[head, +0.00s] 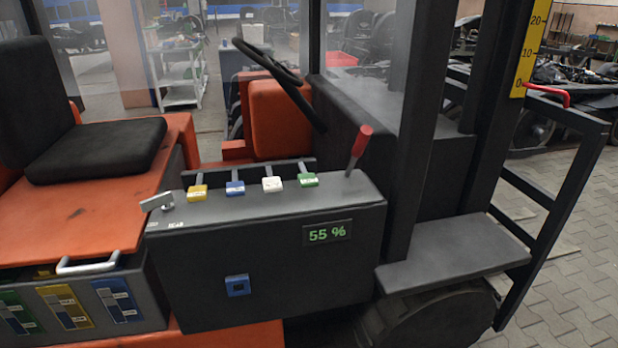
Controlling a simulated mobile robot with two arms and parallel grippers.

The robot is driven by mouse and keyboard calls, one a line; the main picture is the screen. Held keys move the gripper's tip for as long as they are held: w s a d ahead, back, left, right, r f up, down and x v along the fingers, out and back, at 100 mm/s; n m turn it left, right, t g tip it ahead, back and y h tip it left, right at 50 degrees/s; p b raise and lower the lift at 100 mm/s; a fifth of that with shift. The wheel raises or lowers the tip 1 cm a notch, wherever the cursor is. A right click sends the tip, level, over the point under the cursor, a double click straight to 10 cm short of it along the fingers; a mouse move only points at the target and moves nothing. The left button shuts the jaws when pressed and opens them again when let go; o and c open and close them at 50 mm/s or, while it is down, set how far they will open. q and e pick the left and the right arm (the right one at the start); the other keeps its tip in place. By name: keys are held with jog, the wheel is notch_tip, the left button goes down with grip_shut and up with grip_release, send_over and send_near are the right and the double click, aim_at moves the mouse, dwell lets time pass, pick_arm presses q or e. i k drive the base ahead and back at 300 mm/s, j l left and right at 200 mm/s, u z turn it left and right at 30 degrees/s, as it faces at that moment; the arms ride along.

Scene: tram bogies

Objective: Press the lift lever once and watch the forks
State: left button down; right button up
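The forklift's dark side console (270,265) carries a row of short levers with a yellow (198,192), a blue (235,188), a white (272,184) and a green (309,180) cap. Their labels are too small to read, so I cannot tell which is the lift lever. A taller lever with a red grip (360,144) leans right at the console's far end. A black carriage frame (555,205) stands at the right. A red pointer (548,93) on it sits near 0 on the yellow scale (530,45). The forks cannot be made out. Neither gripper is in view.
A display (327,232) on the console reads 55 %. A grey toggle (158,202) and a blue socket (237,285) are also on it. The black seat (95,150), steering wheel (268,62) and mast post (425,130) surround it. Paved floor (570,290) is open at right.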

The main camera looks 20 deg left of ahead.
aim_at(306, 179)
jog(key=u, duration=0.4)
jog(key=i+l+u, duration=0.55)
jog(key=l+u, duration=0.3)
jog(key=i+l, duration=0.15)
jog(key=l, duration=0.25)
jog(key=i+l+u, duration=0.1)
jog(key=l, duration=0.3)
jog(key=i+l, duration=0.2)
jog(key=l, duration=0.25)
jog(key=i+l, duration=0.15)
jog(key=l, duration=0.25)
jog(key=u, duration=0.05)
